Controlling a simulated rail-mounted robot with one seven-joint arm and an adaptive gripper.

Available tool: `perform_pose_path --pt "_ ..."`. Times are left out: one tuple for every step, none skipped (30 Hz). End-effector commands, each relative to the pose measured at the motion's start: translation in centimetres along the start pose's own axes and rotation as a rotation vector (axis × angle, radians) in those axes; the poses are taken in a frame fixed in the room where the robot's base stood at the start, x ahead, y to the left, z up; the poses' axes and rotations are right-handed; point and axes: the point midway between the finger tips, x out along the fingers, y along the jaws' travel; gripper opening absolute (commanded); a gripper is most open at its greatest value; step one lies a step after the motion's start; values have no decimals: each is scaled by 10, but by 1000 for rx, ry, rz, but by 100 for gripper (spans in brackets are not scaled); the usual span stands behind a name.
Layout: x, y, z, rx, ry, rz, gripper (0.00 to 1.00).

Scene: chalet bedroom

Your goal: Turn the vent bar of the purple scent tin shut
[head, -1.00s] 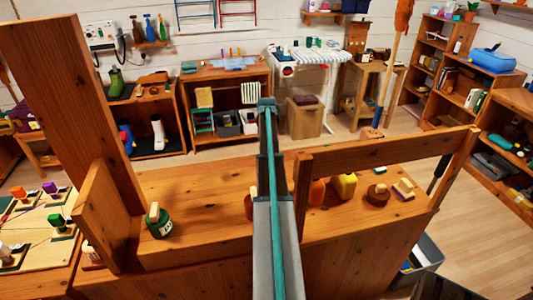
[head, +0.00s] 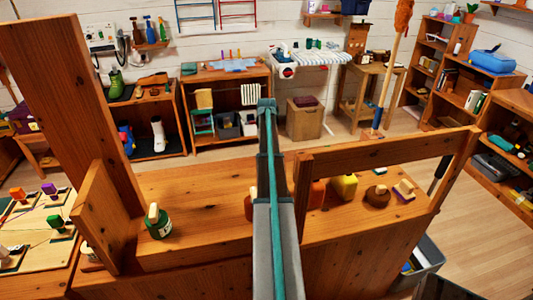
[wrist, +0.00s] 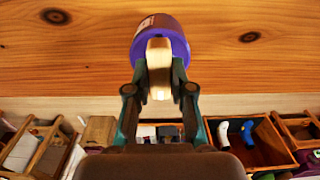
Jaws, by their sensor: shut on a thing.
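The purple scent tin (wrist: 180,42) shows in the wrist view on the wooden surface, with a pale label on its side. Its cream vent bar (wrist: 158,58) points down the picture, towards my gripper. My gripper (wrist: 159,88) is shut on this bar, one dark finger on each side of it. In the head view I cannot make out the purple tin or my fingers; my own arm stands across the middle of the picture. Whether the bar is at its shut position cannot be told.
On the wooden bench (head: 205,195) a green tin (head: 158,228) with a cream bar stands at the left. A yellow tin (head: 344,187) and a brown one (head: 377,196) stand behind a raised wooden rail (head: 385,150) at the right. A tall board (head: 75,100) rises at the left.

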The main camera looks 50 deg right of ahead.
Motion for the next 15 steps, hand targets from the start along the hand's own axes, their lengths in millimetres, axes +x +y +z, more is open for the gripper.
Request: perform_pose_path --pt "0 0 0 0 0 -1 0" --pt "0 0 0 0 0 -1 0" --pt "0 0 0 0 0 -1 0" --pt "0 0 0 0 0 -1 25" --pt "0 0 0 1 0 -1 30" --pt "0 0 0 1 0 -1 37" --pt "0 0 0 1 0 -1 42" --pt "0 0 0 1 0 -1 47" --pt "0 0 0 1 0 -1 48" --pt "0 0 0 1 0 -1 48" --pt "0 0 0 1 0 0 48" --pt "0 0 0 1 0 0 48" --pt "0 0 0 1 0 0 48" --pt "0 0 0 1 0 0 48" --pt "0 0 0 1 0 0 48"
